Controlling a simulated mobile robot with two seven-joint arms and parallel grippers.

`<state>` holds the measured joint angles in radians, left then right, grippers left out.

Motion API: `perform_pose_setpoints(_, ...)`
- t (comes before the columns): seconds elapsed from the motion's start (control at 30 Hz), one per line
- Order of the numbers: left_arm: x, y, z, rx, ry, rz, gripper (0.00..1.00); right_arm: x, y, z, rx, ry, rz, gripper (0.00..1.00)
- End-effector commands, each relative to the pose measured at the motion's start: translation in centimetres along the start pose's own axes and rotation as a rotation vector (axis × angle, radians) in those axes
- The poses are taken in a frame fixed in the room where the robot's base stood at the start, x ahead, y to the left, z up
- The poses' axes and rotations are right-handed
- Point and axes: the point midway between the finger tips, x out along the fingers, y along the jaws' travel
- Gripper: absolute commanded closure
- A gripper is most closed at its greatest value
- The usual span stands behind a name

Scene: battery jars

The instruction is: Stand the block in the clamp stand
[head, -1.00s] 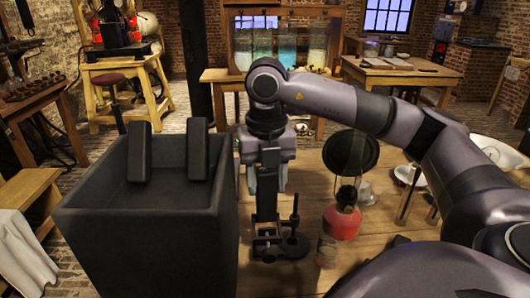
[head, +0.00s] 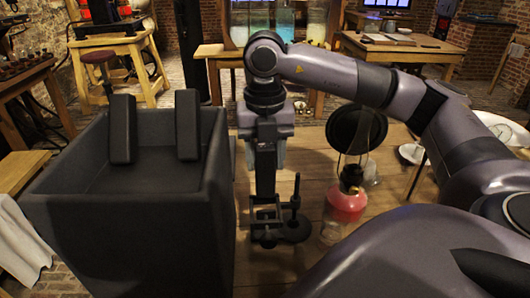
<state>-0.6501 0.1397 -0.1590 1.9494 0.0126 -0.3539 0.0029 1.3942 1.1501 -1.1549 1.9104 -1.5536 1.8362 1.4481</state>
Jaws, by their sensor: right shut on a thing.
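My right gripper (head: 267,152) points down above the table and is shut on a dark upright block (head: 265,178). The block hangs below the fingers. Its lower end meets the top of the black clamp stand (head: 292,229) in the picture; I cannot tell whether it is inside the clamp or just above or behind it. The stand has a round base and a thin upright post at its right. My left gripper is not in view.
A large dark open bin (head: 125,215) stands left of the stand, with two dark bars (head: 122,130) (head: 187,125) at its far wall. A red lantern (head: 344,202) with a round black disc (head: 350,127) stands close on the right. Bare wooden table (head: 310,165) lies between.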

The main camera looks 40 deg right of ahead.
Motion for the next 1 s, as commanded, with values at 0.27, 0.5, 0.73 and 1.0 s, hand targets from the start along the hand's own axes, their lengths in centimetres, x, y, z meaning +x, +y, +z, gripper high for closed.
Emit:
perform_pose_setpoints(0.27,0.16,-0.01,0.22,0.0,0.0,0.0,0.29,0.28,0.01,0.03,0.0,-0.002,0.002,0.93)
perform_pose_setpoints(0.5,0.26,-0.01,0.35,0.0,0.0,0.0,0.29,0.49,0.03,0.02,0.0,-0.001,0.002,0.93)
perform_pose_setpoints(0.73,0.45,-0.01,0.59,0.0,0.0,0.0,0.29,0.88,0.06,0.03,0.0,-0.002,0.002,0.93)
perform_pose_setpoints(1.0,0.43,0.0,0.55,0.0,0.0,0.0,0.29,0.83,0.06,0.03,0.0,-0.002,0.002,0.93)
